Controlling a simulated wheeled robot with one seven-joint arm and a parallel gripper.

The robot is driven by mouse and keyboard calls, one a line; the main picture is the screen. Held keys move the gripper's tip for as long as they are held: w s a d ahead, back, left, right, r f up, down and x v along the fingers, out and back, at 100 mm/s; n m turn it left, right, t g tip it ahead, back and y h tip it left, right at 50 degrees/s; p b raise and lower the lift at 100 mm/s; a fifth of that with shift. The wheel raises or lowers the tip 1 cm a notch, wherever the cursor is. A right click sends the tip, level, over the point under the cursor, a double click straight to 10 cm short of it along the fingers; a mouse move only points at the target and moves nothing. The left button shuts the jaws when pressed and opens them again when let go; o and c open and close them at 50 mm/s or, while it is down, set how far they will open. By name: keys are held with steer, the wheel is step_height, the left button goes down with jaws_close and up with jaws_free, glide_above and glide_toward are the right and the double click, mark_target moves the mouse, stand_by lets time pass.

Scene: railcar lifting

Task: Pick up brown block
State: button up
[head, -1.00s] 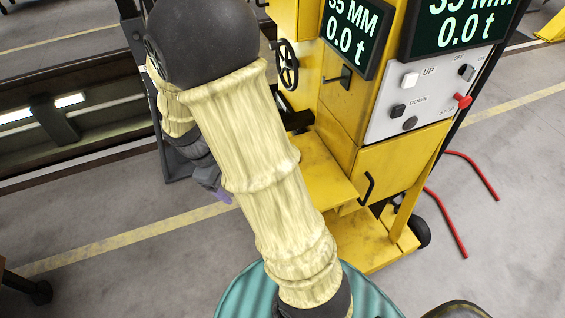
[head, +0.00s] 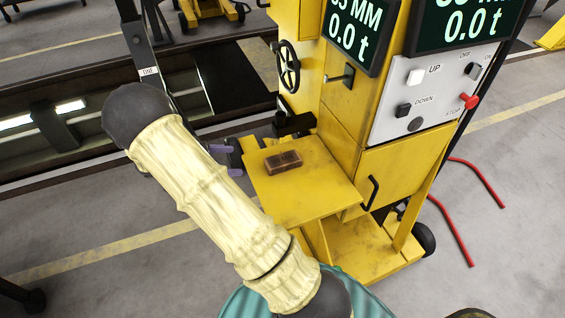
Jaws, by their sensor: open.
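The brown block (head: 283,162) lies flat on the yellow shelf (head: 300,197) of the lifting machine, in full view in the head view. My gripper (head: 232,158) is just left of the shelf's left edge, apart from the block. Its purple-tipped fingers are partly hidden behind my own cream-sleeved arm. The jaws are open and hold nothing that I can see.
The yellow machine (head: 342,120) rises behind and right of the shelf, with a handwheel (head: 288,65), a control panel (head: 425,100) and displays. A dark bracket (head: 293,122) stands behind the block. A rail pit (head: 60,120) lies at left. Red hoses (head: 455,230) lie on the floor at right.

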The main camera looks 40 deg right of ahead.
mark_target(279, 160)
steer(key=p+x, duration=0.1)
steer(key=x, duration=1.1)
steer(key=shift+s+d+f, duration=0.1)
steer(key=shift+s, duration=0.05)
steer(key=p+x, duration=0.1)
steer(key=x, duration=0.4)
stand_by(0.3)
steer(key=c, duration=1.1)
